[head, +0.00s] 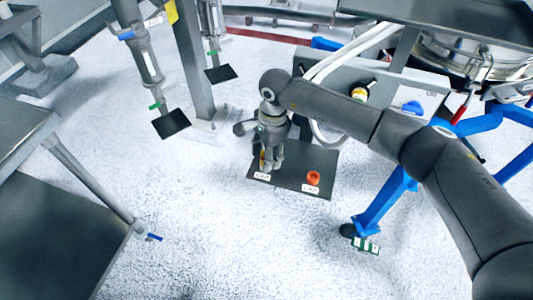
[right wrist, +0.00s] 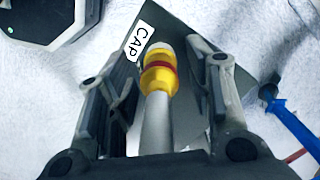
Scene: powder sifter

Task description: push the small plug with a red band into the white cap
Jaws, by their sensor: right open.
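My right gripper (head: 270,165) is low over the left part of a dark mat. In the right wrist view my gripper (right wrist: 185,75) is open, with its fingers on either side of a yellow piece with a red band (right wrist: 159,75). This piece has a whitish end and sits in line with a pale grey cylinder (right wrist: 156,125); I cannot tell if the two are joined. A gap shows on the right side. A label reading CAP (right wrist: 139,40) lies beside it. I cannot clearly make out the white cap. My left gripper is not in view.
The dark mat (head: 290,178) lies on the pale speckled floor. An orange round piece (head: 313,178) stands on its right part. A blue frame leg (head: 380,203) is to the right. A grey post (head: 192,60) stands behind left. Open floor lies in front.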

